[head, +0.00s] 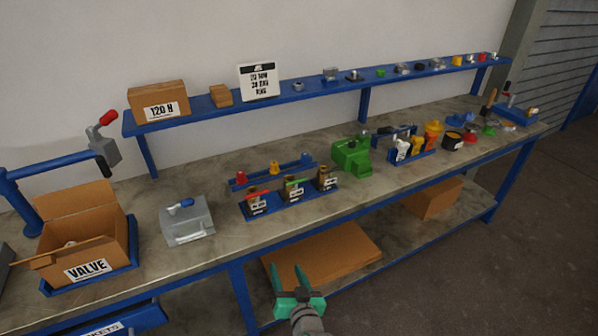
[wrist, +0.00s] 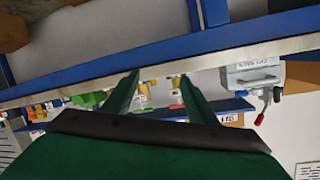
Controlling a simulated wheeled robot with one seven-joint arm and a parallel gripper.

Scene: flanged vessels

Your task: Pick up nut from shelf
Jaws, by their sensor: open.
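A small grey piece that looks like a nut (head: 298,86) sits on the blue raised shelf (head: 340,88), just right of the white sign. More small grey metal parts stand further right along this shelf, too small to tell which are nuts. My green gripper (head: 288,272) is open and empty in front of the workbench, low and well apart from the shelf. In the wrist view, its fingers (wrist: 158,82) are spread with nothing held between them; the bench edge lies beyond, and I cannot make out a nut there.
The workbench (head: 230,225) lies between my gripper and the shelf. On it are a VALVE box (head: 97,240), a grey block (head: 186,220), a rack of brass valves (head: 291,197) and a green machine (head: 352,157). A 120 N box (head: 158,100) and a sign (head: 259,82) stand on the shelf.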

